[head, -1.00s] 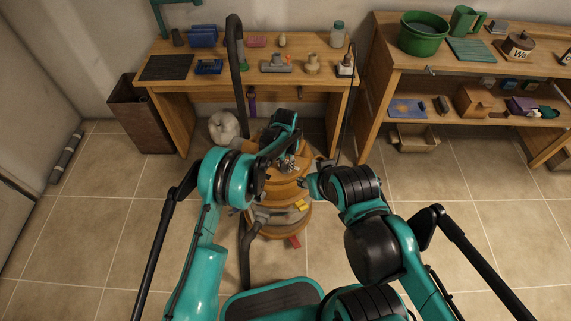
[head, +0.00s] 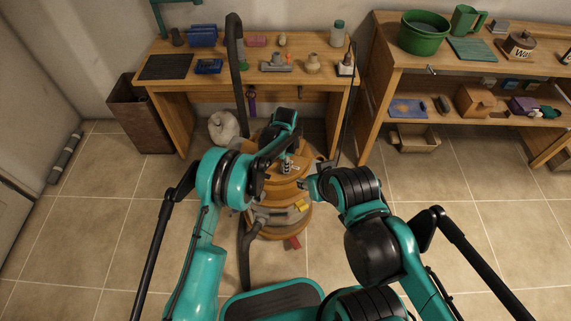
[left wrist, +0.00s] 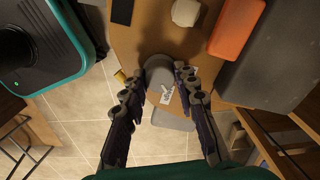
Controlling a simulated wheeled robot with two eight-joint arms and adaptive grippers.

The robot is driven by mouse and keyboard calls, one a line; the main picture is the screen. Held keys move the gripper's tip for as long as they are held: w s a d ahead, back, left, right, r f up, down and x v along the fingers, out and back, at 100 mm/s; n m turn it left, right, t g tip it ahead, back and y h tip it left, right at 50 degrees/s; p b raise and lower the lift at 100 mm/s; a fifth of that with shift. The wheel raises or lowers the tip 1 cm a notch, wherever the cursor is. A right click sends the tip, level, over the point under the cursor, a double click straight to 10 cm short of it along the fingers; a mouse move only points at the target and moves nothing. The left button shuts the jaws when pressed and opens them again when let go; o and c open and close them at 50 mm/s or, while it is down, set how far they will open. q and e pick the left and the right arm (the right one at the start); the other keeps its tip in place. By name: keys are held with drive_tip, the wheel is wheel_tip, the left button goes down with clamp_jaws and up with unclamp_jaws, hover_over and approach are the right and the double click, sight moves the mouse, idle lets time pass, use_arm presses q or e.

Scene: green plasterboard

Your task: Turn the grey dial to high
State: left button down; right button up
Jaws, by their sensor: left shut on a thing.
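The grey dial (left wrist: 160,74) is a round knob on the orange-brown top of a barrel-shaped machine (head: 290,222). A white marking (left wrist: 166,95) shows just below it in the left wrist view. My left gripper (left wrist: 157,78) has its two dark fingers on either side of the dial, shut on it. In the head view my left gripper (head: 287,166) points down at the machine's top, and the dial is hard to make out there. My right gripper (head: 307,183) is beside the machine's right side, small and partly hidden by its arm.
A dark hose (head: 236,70) rises behind the machine. A workbench (head: 180,92) with tools stands at the back, and a shelf bench (head: 385,75) stands at the right. A white bag (head: 222,127) lies behind the machine. Tiled floor is open on both sides.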

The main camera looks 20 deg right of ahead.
use_arm(q)
drive_tip(key=shift+m, duration=1.3)
drive_tip(key=c, duration=1.2)
unclamp_jaws()
drive_tip(key=shift+o, duration=0.2)
drive_tip(key=shift+r, duration=0.1)
wheel_tip(320, 180, up, 12)
